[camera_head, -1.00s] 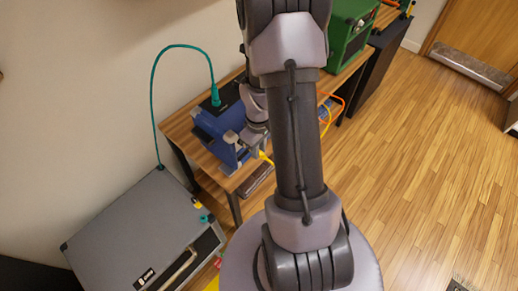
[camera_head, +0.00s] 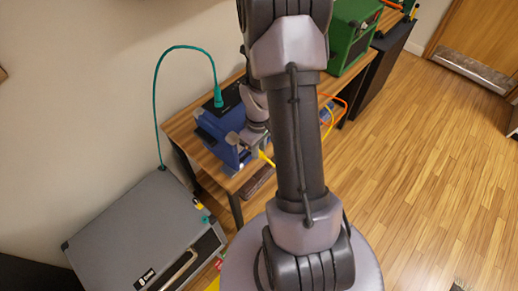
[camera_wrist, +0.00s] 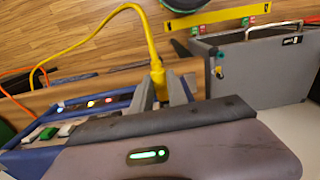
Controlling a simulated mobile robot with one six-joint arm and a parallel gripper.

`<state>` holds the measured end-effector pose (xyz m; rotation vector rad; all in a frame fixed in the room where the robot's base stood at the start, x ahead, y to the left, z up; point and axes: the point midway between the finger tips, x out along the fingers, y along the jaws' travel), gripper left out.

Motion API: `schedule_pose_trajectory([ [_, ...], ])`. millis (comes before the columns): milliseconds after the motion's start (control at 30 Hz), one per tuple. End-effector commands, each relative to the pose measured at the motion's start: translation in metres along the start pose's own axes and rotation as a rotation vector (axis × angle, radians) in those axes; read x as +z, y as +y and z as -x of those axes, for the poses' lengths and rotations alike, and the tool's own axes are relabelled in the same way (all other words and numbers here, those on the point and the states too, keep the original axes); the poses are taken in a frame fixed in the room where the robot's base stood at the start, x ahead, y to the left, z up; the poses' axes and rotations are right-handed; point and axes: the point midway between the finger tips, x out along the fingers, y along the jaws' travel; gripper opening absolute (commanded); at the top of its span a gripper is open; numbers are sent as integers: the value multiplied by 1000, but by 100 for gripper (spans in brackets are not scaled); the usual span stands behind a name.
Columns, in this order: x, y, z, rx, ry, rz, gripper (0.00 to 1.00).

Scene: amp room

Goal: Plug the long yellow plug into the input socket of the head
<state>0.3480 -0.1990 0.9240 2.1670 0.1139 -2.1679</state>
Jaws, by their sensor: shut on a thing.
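The blue head (camera_head: 211,126) stands on the wooden table beside the wall, left of my arm. In the wrist view its front panel (camera_wrist: 95,104) shows a row of small lights and light switches. My gripper (camera_wrist: 160,92) is shut on a yellow plug (camera_wrist: 158,79), whose yellow cable (camera_wrist: 148,30) arches up and to the left. The plug is close to the right end of the panel. Its tip and the input socket are hidden, so I cannot tell whether they touch. In the head view my gripper (camera_head: 248,139) is at the head's front, partly behind my arm.
A grey cabinet (camera_head: 130,240) stands on the floor at left; a teal cable (camera_head: 155,100) runs from it to a teal plug (camera_head: 217,97) on the head. A green amplifier (camera_head: 355,30) stands farther back. An orange cable (camera_wrist: 16,100) lies left. Open floor (camera_head: 420,170) is at right.

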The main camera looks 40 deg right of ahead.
Motion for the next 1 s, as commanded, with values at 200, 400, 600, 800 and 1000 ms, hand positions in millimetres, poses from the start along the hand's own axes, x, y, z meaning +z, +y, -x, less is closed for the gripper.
schedule_pose_trajectory([
  [200,-2,0,0,0,0,0,0],
  [400,-2,0,0,0,0,0,35],
  [600,-2,0,0,0,0,0,45],
  [800,-2,0,5,0,1,-1,45],
  [1000,-3,1,57,4,4,0,45],
])
